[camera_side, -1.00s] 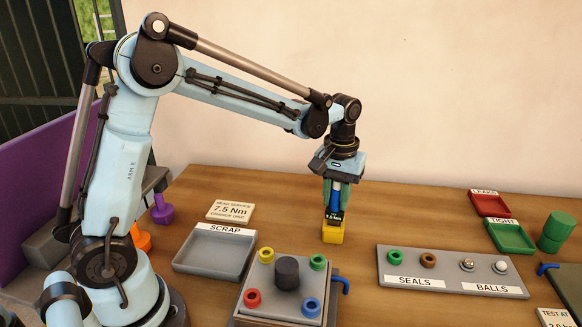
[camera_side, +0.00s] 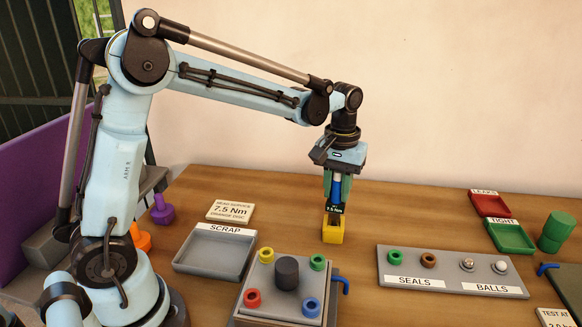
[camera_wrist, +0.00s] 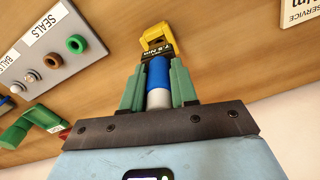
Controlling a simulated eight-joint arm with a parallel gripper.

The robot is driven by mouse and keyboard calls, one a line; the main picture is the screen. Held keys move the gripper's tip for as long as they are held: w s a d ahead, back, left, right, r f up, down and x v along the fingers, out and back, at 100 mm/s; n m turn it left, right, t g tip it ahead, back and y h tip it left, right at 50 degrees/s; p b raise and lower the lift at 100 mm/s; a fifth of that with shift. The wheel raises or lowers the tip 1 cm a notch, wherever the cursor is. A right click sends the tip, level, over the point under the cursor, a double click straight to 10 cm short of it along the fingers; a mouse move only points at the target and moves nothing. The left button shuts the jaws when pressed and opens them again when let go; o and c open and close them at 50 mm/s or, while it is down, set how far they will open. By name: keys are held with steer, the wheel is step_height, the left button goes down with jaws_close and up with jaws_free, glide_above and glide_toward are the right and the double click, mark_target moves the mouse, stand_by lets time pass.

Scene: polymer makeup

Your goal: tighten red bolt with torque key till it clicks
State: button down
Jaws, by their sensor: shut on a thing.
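My gripper (camera_side: 337,190) points straight down and is shut on the torque key (camera_side: 336,188). The key has a blue and light grey body and a dark label reading 7.5 Nm in the wrist view (camera_wrist: 158,75). Its lower end is at a yellow holder (camera_side: 333,233) on the table; I cannot tell how deep it sits. The red bolt (camera_side: 253,298) is at the front left corner of a grey square block (camera_side: 268,315), well left and in front of my gripper. Yellow, green and blue bolts and a dark central cylinder (camera_side: 287,272) share that block.
The grey scrap tray (camera_side: 178,264) lies left of the block. A seals and balls rack (camera_side: 385,280) lies to the right, with red (camera_side: 490,204) and green (camera_side: 511,236) trays behind it. A blue-handled part (camera_side: 344,284) sticks out beside the block. Table around the holder is clear.

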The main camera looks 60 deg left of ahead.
mark_target(339, 174)
steer(key=shift+r, duration=1.65)
steer(key=shift+s+d+r, duration=0.1)
steer(key=shift+s, duration=0.05)
steer(key=s+d+r+m, duration=0.2)
steer(key=s+d+r, duration=0.55)
steer(key=s, duration=0.35)
steer(key=s+d+r+m, duration=0.1)
steer(key=s, duration=1.4)
steer(key=shift+d+r+m, duration=0.3)
steer(key=shift+d+r, duration=0.1)
steer(key=shift+w+f, duration=0.1)
steer(key=shift+f, duration=0.05)
steer(key=shift+f, duration=2.75)
steer(key=shift+f, duration=1.05)
